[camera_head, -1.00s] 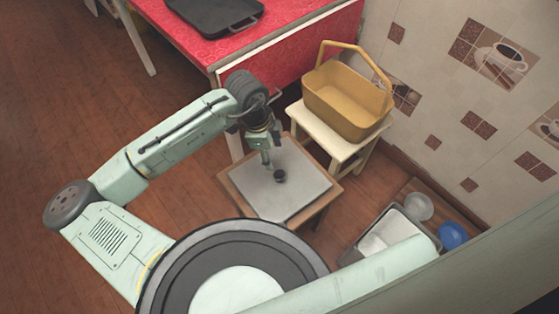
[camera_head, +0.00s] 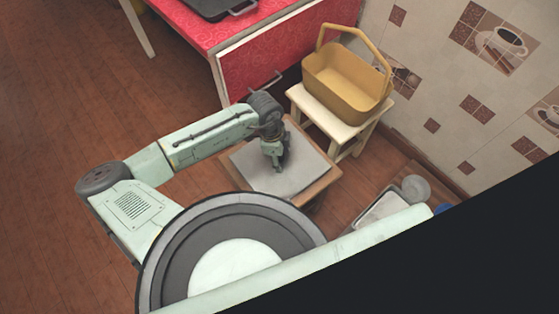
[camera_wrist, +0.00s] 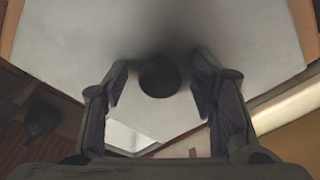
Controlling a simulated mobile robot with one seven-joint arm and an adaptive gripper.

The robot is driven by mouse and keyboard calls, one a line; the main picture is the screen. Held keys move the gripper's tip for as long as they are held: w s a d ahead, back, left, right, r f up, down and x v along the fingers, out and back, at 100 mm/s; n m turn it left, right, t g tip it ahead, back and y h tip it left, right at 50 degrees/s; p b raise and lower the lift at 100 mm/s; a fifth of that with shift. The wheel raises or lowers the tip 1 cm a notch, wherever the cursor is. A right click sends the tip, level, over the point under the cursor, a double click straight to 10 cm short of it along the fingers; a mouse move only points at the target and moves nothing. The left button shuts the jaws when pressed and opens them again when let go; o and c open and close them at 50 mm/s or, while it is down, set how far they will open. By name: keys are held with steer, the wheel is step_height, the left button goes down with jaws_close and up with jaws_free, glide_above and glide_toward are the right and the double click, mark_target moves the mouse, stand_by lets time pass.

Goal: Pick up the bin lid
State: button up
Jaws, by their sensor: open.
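The bin lid (camera_head: 303,174) is a flat pale grey panel lying on a small wooden stool or table. In the wrist view the lid (camera_wrist: 75,45) fills most of the upper picture, with a round dark knob (camera_wrist: 159,76) on it. My gripper (camera_head: 279,166) is above the lid, and it hides the knob in the head view. In the wrist view my gripper (camera_wrist: 160,88) is open, with one finger on each side of the knob and gaps visible between. I cannot tell how far down the fingers reach beside the knob.
A yellow basket (camera_head: 345,88) with a tall handle stands on a cream stool (camera_head: 328,119) behind the lid. A red table (camera_head: 270,60) is at the back. A grey bin (camera_head: 372,208) and a clear round container (camera_head: 415,188) are at the right by the wall.

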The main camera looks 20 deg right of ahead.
jaws_close()
stand_by(0.7)
